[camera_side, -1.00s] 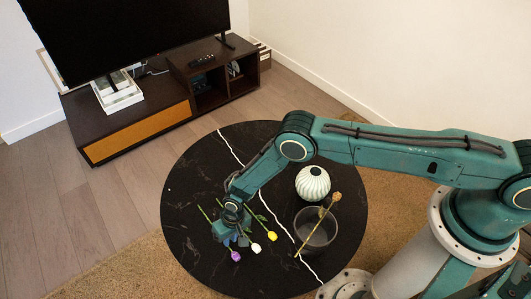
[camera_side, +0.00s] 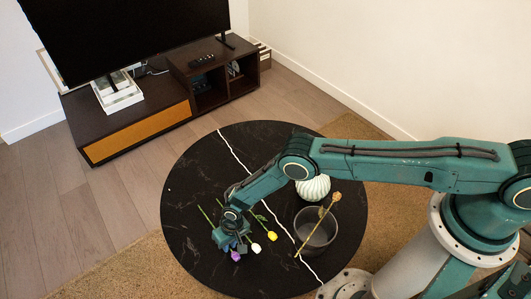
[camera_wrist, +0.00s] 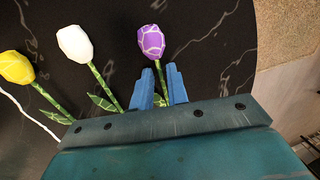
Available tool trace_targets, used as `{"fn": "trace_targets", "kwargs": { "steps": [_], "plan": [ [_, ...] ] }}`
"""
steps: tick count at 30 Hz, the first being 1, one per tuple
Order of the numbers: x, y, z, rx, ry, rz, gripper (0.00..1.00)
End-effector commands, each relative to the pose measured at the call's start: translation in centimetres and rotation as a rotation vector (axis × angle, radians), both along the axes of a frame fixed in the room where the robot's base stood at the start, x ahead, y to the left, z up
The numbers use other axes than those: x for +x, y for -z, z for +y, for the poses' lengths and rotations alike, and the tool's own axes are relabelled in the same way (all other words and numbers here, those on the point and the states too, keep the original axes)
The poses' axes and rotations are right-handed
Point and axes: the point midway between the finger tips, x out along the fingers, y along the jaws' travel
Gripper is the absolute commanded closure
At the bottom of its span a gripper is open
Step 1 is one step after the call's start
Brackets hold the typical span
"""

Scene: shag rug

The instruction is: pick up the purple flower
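The purple flower (camera_wrist: 151,41) lies on the round black table (camera_side: 190,165), with its green stem running down between the two blue fingers of my gripper (camera_wrist: 159,84) in the wrist view. The fingers stand apart on either side of the stem, and a dark gap shows around it. The lower stem is hidden behind the gripper body. In the side view the purple flower (camera_side: 236,257) shows just below my gripper (camera_side: 229,246), which is low over the table. The fingertips are small and partly hidden there.
A white flower (camera_wrist: 75,44) and a yellow flower (camera_wrist: 16,66) lie to the left in the wrist view. A dark glass bowl (camera_side: 316,238) with a dried flower (camera_side: 334,198) and a white ribbed vase (camera_side: 313,188) stand on the table to the right.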

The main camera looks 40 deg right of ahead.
Motion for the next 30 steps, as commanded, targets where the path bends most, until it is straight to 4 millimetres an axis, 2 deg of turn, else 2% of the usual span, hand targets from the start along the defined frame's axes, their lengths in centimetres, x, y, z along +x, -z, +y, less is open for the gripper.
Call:
{"fn": "trace_targets", "kwargs": {
  "steps": [4, 6, 22, 30],
  "plan": [
    [0.0, 0.0, 0.0, 0.0, 0.0, 0.0, 0.86],
    [0.0, 0.0, 0.0, 0.0, 0.0, 0.0, 1.0],
    [0.0, -0.1, 0.0, 0.0, 0.0, 0.0, 1.0],
    [0.1, -1.3, 0.0, 0.0, 0.0, -0.001, 1.0]
  ]
}}
